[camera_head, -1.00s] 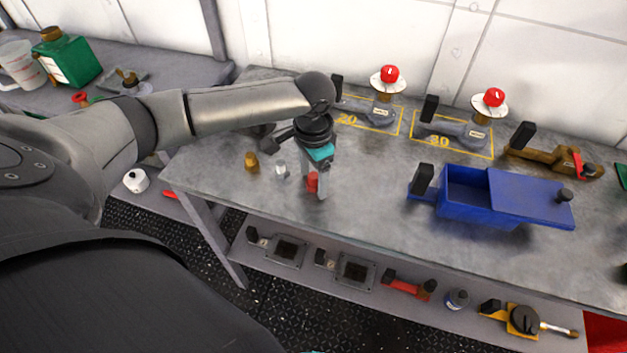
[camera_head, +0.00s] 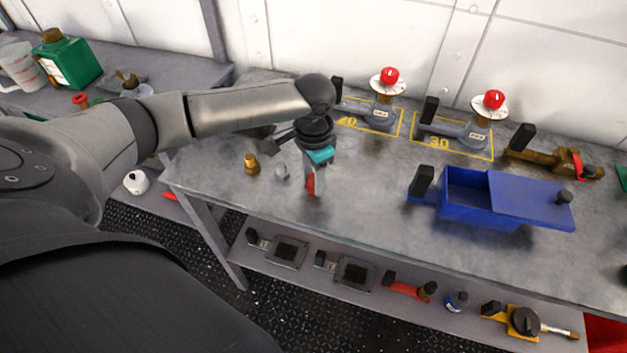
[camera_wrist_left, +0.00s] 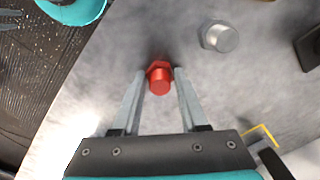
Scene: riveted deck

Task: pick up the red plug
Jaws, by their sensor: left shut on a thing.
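The red plug (camera_head: 310,184) is between the fingers of my left gripper (camera_head: 314,189), over the front part of the grey workbench (camera_head: 365,205). In the left wrist view the red plug (camera_wrist_left: 159,78) has a hexagonal head and a round end, and the two fingers of my left gripper (camera_wrist_left: 160,75) are on either side of it. The gripper is shut on the plug. I cannot tell whether the plug touches the bench. My right gripper is not in view.
A brass plug (camera_head: 252,164) and a silver plug (camera_head: 281,172) stand left of my gripper. A blue box (camera_head: 475,213) with a sliding lid lies to the right. Two valves with red knobs (camera_head: 390,75) stand at the back. The bench between gripper and box is clear.

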